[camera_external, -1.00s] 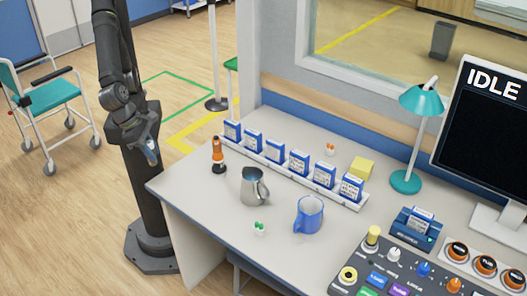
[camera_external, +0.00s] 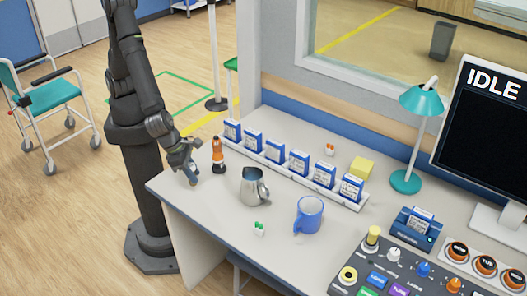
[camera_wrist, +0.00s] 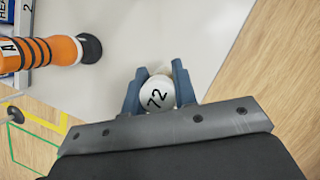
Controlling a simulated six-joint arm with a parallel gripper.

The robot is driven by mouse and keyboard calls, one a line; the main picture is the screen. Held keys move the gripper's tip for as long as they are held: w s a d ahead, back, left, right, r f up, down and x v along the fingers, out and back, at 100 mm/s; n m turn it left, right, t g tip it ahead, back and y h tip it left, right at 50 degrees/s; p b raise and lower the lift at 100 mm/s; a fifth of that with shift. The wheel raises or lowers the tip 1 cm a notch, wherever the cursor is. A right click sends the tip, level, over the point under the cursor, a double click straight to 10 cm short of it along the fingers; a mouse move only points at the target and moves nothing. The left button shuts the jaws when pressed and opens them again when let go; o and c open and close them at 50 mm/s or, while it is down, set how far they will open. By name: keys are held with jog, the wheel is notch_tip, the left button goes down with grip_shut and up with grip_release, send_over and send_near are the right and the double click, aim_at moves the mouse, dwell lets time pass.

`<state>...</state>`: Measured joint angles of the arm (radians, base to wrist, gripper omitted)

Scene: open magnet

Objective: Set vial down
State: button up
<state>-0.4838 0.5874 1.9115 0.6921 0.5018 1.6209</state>
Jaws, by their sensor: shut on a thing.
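My gripper (camera_wrist: 158,92) is shut on a vial (camera_wrist: 157,99). In the wrist view the vial shows its round white end, marked 72, between the two blue-grey fingers. In the external view my gripper (camera_external: 188,170) is over the left end of the desk (camera_external: 195,205), left of an orange and black bottle-like object (camera_external: 218,156). The vial itself is mostly hidden there by the fingers. I cannot tell whether its lower end touches the desk.
The orange object (camera_wrist: 45,52) stands close by. A metal pitcher (camera_external: 252,188), a blue mug (camera_external: 309,215) and a row of blue-white boxes (camera_external: 275,150) are further right. The desk's left edge is close to my gripper. Bare desk lies in front.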

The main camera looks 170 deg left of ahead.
jog(key=shift+f, duration=2.05)
jog(key=shift+f, duration=0.15)
jog(key=o, duration=1)
jog(key=v, duration=1.2)
jog(key=shift+a, duration=0.15)
